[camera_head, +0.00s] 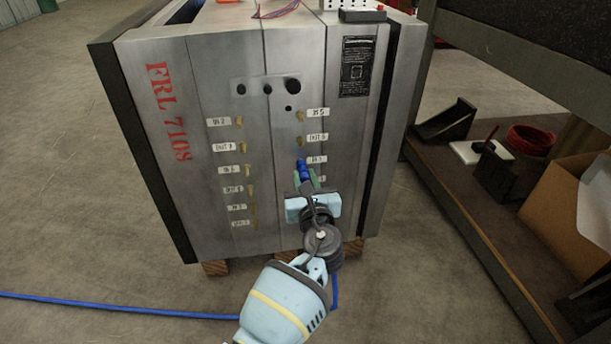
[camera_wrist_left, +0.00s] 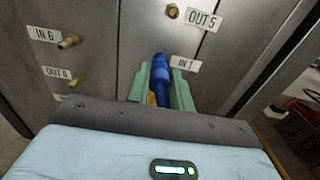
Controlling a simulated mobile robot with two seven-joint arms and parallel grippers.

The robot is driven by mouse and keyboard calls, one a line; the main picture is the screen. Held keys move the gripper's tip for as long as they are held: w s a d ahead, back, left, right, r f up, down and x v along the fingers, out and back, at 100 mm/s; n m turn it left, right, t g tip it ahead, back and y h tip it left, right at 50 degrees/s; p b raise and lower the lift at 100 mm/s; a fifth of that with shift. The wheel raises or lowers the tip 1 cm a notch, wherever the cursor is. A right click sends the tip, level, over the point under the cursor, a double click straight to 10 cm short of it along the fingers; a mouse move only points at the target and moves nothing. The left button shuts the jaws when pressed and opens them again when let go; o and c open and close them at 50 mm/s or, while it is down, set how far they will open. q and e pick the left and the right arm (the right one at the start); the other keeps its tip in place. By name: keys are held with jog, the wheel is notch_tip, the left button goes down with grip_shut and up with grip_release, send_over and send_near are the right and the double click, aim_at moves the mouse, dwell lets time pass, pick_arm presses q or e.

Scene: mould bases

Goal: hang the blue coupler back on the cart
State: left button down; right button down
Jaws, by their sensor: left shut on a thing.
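The blue coupler (camera_head: 303,168) is between the green fingers of my left gripper (camera_head: 305,180), which is shut on it. In the left wrist view the coupler (camera_wrist_left: 161,72) points at the steel face, beside a label (camera_wrist_left: 184,64) reading IN and a digit. The fingers (camera_wrist_left: 160,88) stand on both sides of it. The coupler covers the spot beside that label, so I cannot tell whether it is seated on a fitting or just in front of it. A blue hose (camera_head: 120,305) lies on the floor. No cart is clearly identifiable. My right gripper is not in view.
The mould base (camera_head: 220,70) stands on wooden blocks (camera_head: 215,267), with brass fittings (camera_head: 300,115) and labels in two columns. At right is a shelf unit (camera_head: 480,235) holding a cardboard box (camera_head: 570,205) and a red coil (camera_head: 530,140). The floor at left is mostly clear.

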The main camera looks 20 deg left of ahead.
aim_at(305, 180)
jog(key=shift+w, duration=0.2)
pick_arm(q)
jog(key=shift+s+d+f, duration=0.1)
jog(key=shift+s+d, duration=0.05)
jog(key=shift+s, duration=0.15)
jog(key=shift+s+d+p, duration=0.35)
jog(key=shift+s+p, duration=0.1)
jog(key=shift+p, duration=0.1)
jog(key=shift+s+d+p, duration=0.3)
jog(key=shift+s+p, duration=0.05)
jog(key=shift+s, duration=0.15)
jog(key=shift+s+d, duration=0.25)
jog(key=shift+s, duration=0.05)
jog(key=shift+s+d+p, duration=0.35)
jog(key=shift+s+p, duration=0.15)
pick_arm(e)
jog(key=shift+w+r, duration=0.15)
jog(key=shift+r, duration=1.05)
